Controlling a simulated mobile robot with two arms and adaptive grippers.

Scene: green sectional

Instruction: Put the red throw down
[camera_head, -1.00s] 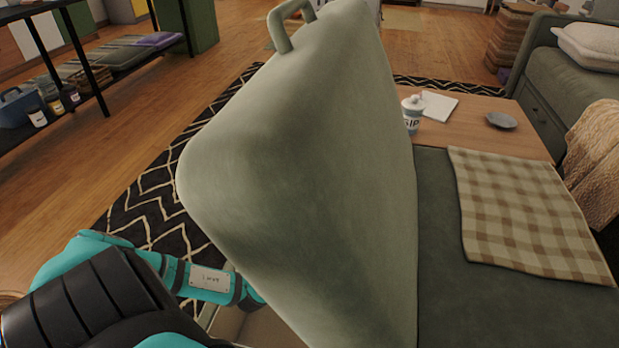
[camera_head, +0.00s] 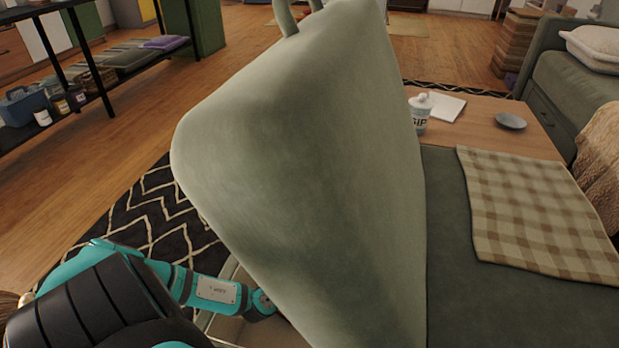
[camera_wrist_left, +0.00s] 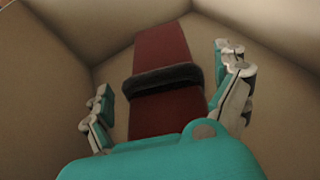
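The red throw (camera_wrist_left: 162,52) shows in the left wrist view as a folded red strip with a dark band (camera_wrist_left: 165,78) around it. It lies on the floor of a beige storage compartment (camera_wrist_left: 275,70). My left gripper (camera_wrist_left: 170,100) is open, with one finger on each side of the throw and a visible gap to it on both sides. In the head view, the raised green seat lid (camera_head: 300,150) hides my left gripper and the throw. The compartment's edge (camera_head: 235,272) shows beside my left forearm. My right gripper is in neither view.
The raised lid, with a handle (camera_head: 287,18) on top, fills the middle of the head view. To its right are a checked cloth (camera_head: 535,212) on the green seat and a wooden table (camera_head: 470,130) with a bottle (camera_head: 420,112) and a grey dish (camera_head: 511,121). A black shelf (camera_head: 95,65) stands left.

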